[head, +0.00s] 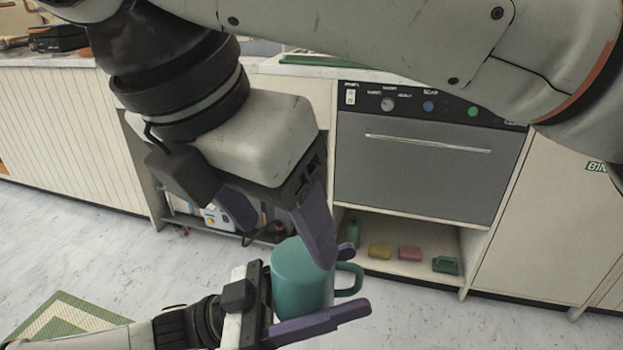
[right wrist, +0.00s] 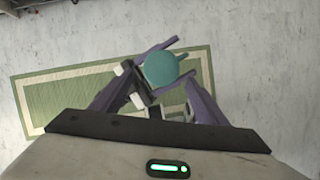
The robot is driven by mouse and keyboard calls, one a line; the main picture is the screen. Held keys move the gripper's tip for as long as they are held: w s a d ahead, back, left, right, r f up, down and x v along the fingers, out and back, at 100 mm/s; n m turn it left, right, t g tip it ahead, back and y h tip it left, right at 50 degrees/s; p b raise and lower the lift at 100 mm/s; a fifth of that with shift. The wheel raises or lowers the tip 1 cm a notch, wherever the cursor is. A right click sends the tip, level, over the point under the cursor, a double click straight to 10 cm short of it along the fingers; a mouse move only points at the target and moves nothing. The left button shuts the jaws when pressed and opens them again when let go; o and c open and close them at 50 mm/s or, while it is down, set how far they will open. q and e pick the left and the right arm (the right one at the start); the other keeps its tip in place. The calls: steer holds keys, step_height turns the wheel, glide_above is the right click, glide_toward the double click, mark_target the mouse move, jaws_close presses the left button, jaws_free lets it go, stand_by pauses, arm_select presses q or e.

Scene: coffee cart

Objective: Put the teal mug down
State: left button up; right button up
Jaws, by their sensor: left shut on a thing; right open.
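The teal mug (head: 296,286) is at the lower middle of the head view, its handle pointing right. It also shows from above in the right wrist view (right wrist: 160,69). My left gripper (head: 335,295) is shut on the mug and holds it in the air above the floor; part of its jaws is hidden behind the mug. My right gripper (head: 290,225) reaches down from above, open and empty, with one finger overlapping the mug in the head view. In the right wrist view its fingers (right wrist: 160,100) spread below and beside the mug. I cannot tell whether they touch it.
A grey appliance (head: 420,165) sits under the counter. The open shelf below it holds a green bottle (head: 353,232), a yellow sponge (head: 380,251), a pink sponge (head: 410,253) and a green item (head: 445,264). A green-bordered mat (head: 65,318) lies on the floor. My arm hides much of the countertop.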

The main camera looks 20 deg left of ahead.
mark_target(297, 258)
steer(key=x, duration=0.9)
steer(key=shift+w+f, duration=0.1)
steer(key=shift+f, duration=0.1)
steer(key=c, duration=1)
arm_select(q)
steer(key=o, duration=1.4)
steer(key=shift+c, duration=0.2)
arm_select(e)
steer(key=shift+c, duration=0.2)
